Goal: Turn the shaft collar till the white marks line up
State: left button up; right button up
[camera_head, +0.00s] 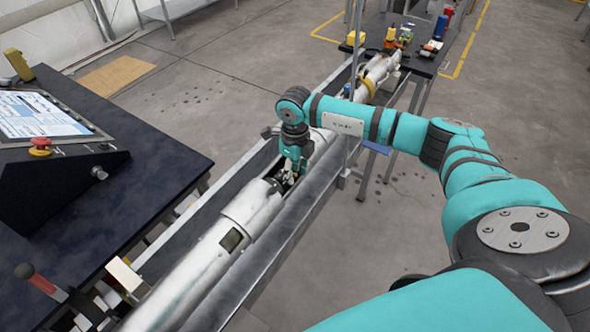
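A long silver shaft (213,254) lies lengthwise in a metal trough and runs from the lower left to the back. The collar area (277,183) is a dark gap in the shaft near the middle of the picture. My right gripper (291,178) points down at this gap, at or just over it. Its fingers are small and dark here, so I cannot tell whether they are open or shut, or touching the collar. The white marks cannot be made out. My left gripper is not in view.
The trough's metal rail (275,245) runs close along the shaft's right side. A dark console table (160,165) with a screen and red button (40,146) stands at left. A dark table (425,62) with tools stands at the back. Open floor lies to the right.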

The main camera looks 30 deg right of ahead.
grip_shut()
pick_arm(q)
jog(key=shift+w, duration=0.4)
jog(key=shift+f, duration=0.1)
pick_arm(e)
jog(key=shift+w, duration=0.15)
jog(key=shift+w+a+r+g+h+b, duration=0.15)
jog(key=shift+w+g+h+b, duration=0.1)
jog(key=shift+g+b, duration=0.35)
jog(key=shift+w+a+g+h+b, duration=0.15)
jog(key=shift+g+h+b, duration=0.1)
jog(key=shift+g+b, duration=0.3)
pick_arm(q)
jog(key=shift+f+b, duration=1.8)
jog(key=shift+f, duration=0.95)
pick_arm(e)
jog(key=shift+w+a+r+g+h, duration=0.2)
jog(key=shift+w+g+h, duration=0.1)
jog(key=shift+g, duration=0.55)
jog(key=shift+w+a+r+g+h, duration=0.15)
jog(key=shift+w+g+h, duration=0.15)
jog(key=shift+g, duration=0.5)
jog(key=shift+d, duration=0.1)
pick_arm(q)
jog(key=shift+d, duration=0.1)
